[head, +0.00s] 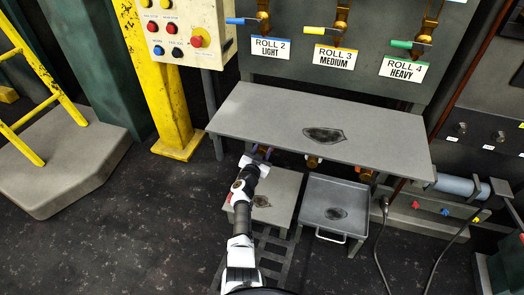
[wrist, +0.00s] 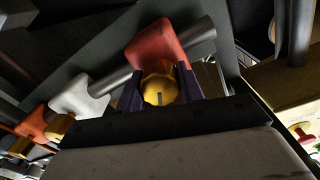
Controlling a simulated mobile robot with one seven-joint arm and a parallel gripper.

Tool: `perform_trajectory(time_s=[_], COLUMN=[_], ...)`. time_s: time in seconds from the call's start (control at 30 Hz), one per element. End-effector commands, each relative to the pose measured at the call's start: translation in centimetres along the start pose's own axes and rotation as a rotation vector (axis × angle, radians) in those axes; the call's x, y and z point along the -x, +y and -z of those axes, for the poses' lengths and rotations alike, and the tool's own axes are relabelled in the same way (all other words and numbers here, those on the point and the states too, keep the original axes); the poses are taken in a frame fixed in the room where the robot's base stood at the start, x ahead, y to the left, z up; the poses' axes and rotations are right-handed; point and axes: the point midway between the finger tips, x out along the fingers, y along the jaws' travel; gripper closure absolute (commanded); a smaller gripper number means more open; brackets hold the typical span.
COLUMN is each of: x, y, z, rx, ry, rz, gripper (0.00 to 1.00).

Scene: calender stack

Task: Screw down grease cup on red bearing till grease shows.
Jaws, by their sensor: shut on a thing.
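In the wrist view, a red bearing (wrist: 162,45) sits on a grey shaft. A round brass grease cup (wrist: 158,88) is at its near face, with a dark slot or mark on its front. My gripper (wrist: 158,84) has its dark fingers on both sides of this cup and is shut on it. No grease can be made out at the joint, which is partly hidden by the cup and fingers. In the head view, my gripper (head: 263,152) reaches under the front edge of the grey shelf; the red bearing is hidden there.
Further along the shaft are a white bearing (wrist: 80,97) and an orange-red bearing (wrist: 36,121), each with a brass cup. The grey shelf (head: 270,115) overhangs my gripper. A low plate (head: 285,185) and a metal tray (head: 335,190) lie below. Floor at left is open.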

Motion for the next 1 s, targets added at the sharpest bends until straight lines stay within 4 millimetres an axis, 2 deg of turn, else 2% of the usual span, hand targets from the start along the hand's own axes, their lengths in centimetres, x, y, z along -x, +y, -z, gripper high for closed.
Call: perform_trajectory(time_s=[0.4, 0.97, 1.0], x=[0.05, 0.06, 0.06], y=[0.04, 0.04, 0.04], z=[-0.05, -0.07, -0.07], rx=[-0.207, -0.239, -0.239], ry=[-0.005, -0.006, -0.006], rz=[0.0, 0.0, 0.0], gripper=[0.85, 0.85, 0.58])
